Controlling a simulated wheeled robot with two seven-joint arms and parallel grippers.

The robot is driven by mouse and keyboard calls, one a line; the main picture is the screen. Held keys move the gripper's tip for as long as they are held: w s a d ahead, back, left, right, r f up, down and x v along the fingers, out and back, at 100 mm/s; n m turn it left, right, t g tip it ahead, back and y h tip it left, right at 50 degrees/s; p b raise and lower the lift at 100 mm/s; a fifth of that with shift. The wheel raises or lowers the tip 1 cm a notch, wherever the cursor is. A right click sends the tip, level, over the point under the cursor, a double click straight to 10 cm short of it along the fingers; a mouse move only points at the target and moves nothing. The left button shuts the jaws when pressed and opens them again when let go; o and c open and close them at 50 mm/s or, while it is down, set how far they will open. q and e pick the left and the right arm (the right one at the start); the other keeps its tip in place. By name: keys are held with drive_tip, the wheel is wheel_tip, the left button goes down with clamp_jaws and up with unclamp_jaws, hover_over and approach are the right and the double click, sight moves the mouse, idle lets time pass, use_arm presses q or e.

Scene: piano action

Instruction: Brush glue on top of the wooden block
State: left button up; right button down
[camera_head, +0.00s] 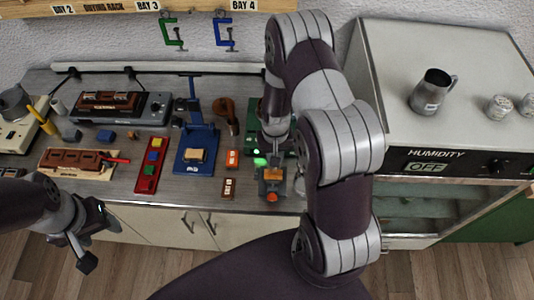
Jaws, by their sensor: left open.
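A small light wooden block (196,155) sits on the base of a blue stand (195,130) in the middle of the bench. A yellow-handled tool (41,116), possibly the brush, leans at the far left beside a grey pot (14,102) on a cream device. Its bristles and any glue cannot be made out. My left gripper (98,243) is open and empty at the lower left, in front of the bench edge and apart from these things. My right gripper (274,146) points down over a green device; its fingers are too small and dark to read.
A wooden tray with brown parts (76,160) and a red-handled tool (118,160) lie at left. A red rack (151,165) with coloured blocks stands beside the blue stand. A humidity cabinet (440,130) bounds the right. Clamps (225,33) hang above.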

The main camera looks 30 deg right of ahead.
drive_tip(key=shift+s+d, duration=0.6)
drive_tip(key=shift+d, duration=0.35)
drive_tip(key=w+a, duration=0.1)
drive_tip(key=a, duration=0.1)
drive_tip(key=w+a, duration=0.1)
drive_tip(key=a, duration=0.1)
drive_tip(key=shift+w, duration=0.3)
drive_tip(key=s+d, duration=0.2)
drive_tip(key=d, duration=0.2)
drive_tip(key=shift+s+f, duration=0.2)
drive_tip(key=shift+s, duration=0.2)
drive_tip(key=shift+a, duration=0.1)
